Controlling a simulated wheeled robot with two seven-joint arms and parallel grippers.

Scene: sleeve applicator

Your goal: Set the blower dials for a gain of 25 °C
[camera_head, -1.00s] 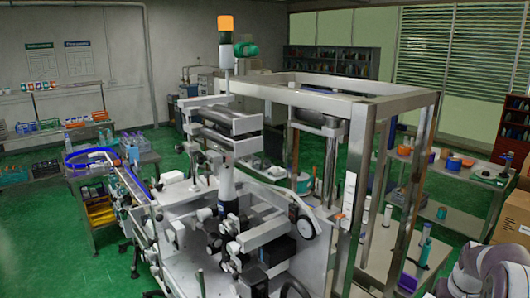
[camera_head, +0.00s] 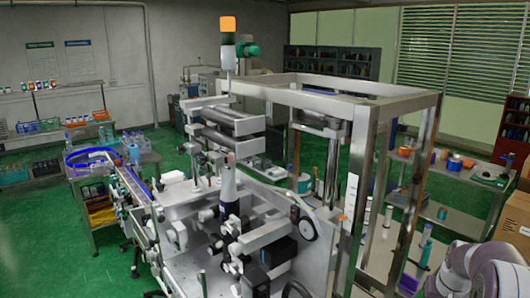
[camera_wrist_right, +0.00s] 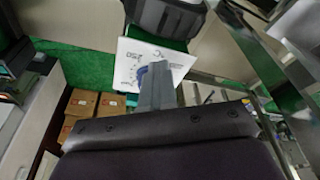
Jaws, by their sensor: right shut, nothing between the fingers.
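In the right wrist view, a white panel (camera_wrist_right: 163,60) carries rotated print that seems to read "250" and "°C". A blue curved part (camera_wrist_right: 141,78), perhaps a dial or its scale, shows on it, partly hidden behind my gripper. My right gripper (camera_wrist_right: 156,72) is shut and empty, with its grey fingers in front of the panel; I cannot tell whether they touch it. The panel lies below a dark housing (camera_wrist_right: 168,16), which may be the blower. No dial is clearly readable in the head view. My left gripper is not in view.
The sleeve applicator's steel frame (camera_head: 357,165) fills the middle of the head view. Shelves (camera_head: 455,205) with small items stand to its right, near cardboard boxes (camera_head: 513,218). Boxes (camera_wrist_right: 85,105) also show in the wrist view. Green floor (camera_head: 60,245) is open at left.

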